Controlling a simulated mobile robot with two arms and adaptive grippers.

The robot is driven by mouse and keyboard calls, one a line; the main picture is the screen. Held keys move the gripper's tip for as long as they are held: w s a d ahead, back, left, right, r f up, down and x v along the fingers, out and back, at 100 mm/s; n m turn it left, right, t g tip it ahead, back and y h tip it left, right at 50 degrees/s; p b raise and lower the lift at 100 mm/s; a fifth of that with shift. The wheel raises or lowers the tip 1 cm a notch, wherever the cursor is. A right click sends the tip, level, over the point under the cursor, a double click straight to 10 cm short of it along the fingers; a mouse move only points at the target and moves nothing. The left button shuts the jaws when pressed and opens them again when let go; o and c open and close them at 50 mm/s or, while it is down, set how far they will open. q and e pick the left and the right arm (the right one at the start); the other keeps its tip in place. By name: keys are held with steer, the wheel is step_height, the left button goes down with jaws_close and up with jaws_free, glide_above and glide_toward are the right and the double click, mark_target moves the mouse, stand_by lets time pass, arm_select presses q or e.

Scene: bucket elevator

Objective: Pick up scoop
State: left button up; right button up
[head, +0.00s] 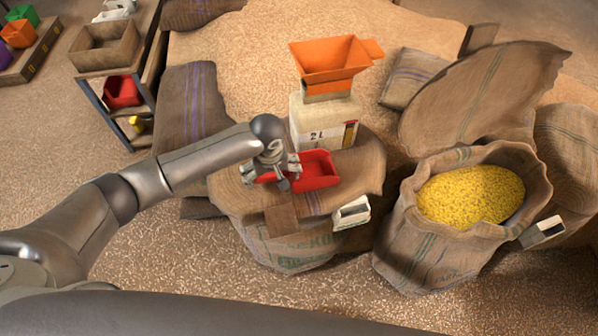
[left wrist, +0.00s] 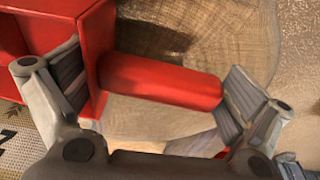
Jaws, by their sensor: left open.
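The red scoop (head: 318,170) lies on top of a closed burlap sack (head: 355,180) in the middle of the head view. My left gripper (head: 277,178) is at the scoop's handle end, left of its bowl, and hides most of the handle. In the left wrist view the red handle (left wrist: 160,82) runs across the space between the two spread fingers. One finger is beside the scoop body, the other by the handle's free end. The gripper is open and holds nothing. Whether a finger touches the scoop I cannot tell. My right gripper is out of view.
A white box (head: 322,122) with an orange hopper (head: 332,62) stands just behind the scoop. A small white-edged block (head: 351,212) and a brown block (head: 281,220) are at the sack's front. An open sack of yellow grain (head: 400,240) stands right. A shelf (head: 105,62) stands left.

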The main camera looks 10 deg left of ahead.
arm_select(q)
steer(key=shift+c, duration=0.3)
steer(key=c, duration=0.8)
steer(key=shift+o, duration=0.2)
steer(key=shift+r, duration=0.1)
steer(key=shift+r, duration=0.4)
step_height(320, 180, up, 2)
steer(key=shift+r, duration=0.2)
steer(key=s+d+r, duration=0.8)
steer(key=s+r, duration=0.1)
steer(key=s, duration=0.2)
steer(key=shift+s+d+r+p, duration=0.2)
steer(key=shift+r+p, duration=0.15)
steer(key=shift+r, duration=0.05)
